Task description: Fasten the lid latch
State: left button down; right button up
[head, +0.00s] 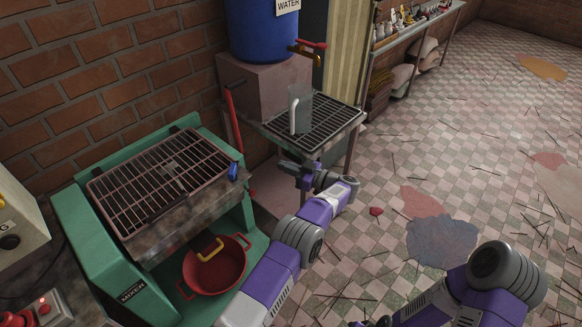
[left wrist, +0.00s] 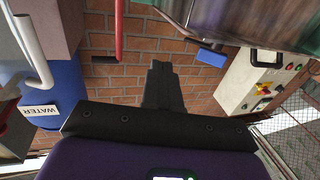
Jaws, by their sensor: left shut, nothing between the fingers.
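The green mixer (head: 75,232) stands at the left of the head view. Its barred lid (head: 150,185) lies down over the top opening. A small blue latch piece (head: 234,171) sits at the lid's right edge; a blue piece, likely the same latch, shows in the left wrist view (left wrist: 212,57). My left gripper (head: 283,166) is to the right of the latch, apart from it. Its fingers (left wrist: 160,72) are together and empty. My right arm is at the lower right of the head view; its gripper is at the bottom edge, mostly cut off.
A red pot (head: 214,272) sits below the mixer. A red lever (head: 233,118) stands between mixer and water stand. A blue water tank (head: 262,30) and a clear jug with white handle (head: 301,112) on a grate are behind my left gripper.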

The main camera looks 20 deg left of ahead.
pick_arm(q)
jog(key=shift+w+d, duration=0.15)
jog(key=shift+d, duration=0.65)
jog(key=w+a+f+m+t+h, duration=0.2)
jog(key=a+f+m+t+h, duration=0.15)
jog(key=f, duration=0.25)
jog(key=w+a+f+m+t+h, duration=0.1)
jog(key=a+f+m+t+h, duration=0.1)
jog(key=f+m+t+h, duration=0.3)
jog(key=s+d+f+m+g+h, duration=0.1)
jog(key=s+d+f+h, duration=0.1)
jog(key=s+f, duration=0.3)
jog(key=s+d+f+m+g+h, duration=0.1)
jog(key=s+d+f+m+h, duration=0.2)
jog(key=f, duration=0.4)
jog(key=s+d+f+g+h, duration=0.1)
jog(key=s+d+g+h, duration=0.1)
jog(key=s, duration=0.9)
jog(key=s+d+f+g+h, duration=0.1)
jog(key=s+d+g+h, duration=0.2)
jog(key=s, duration=0.8)
jog(key=s+d+f+g+h, duration=0.1)
jog(key=s+d+g+h, duration=0.2)
jog(key=s, duration=0.9)
jog(key=shift+d+f+g, duration=0.15)
jog(key=shift+d+g, duration=0.5)
jog(key=shift+g, duration=0.3)
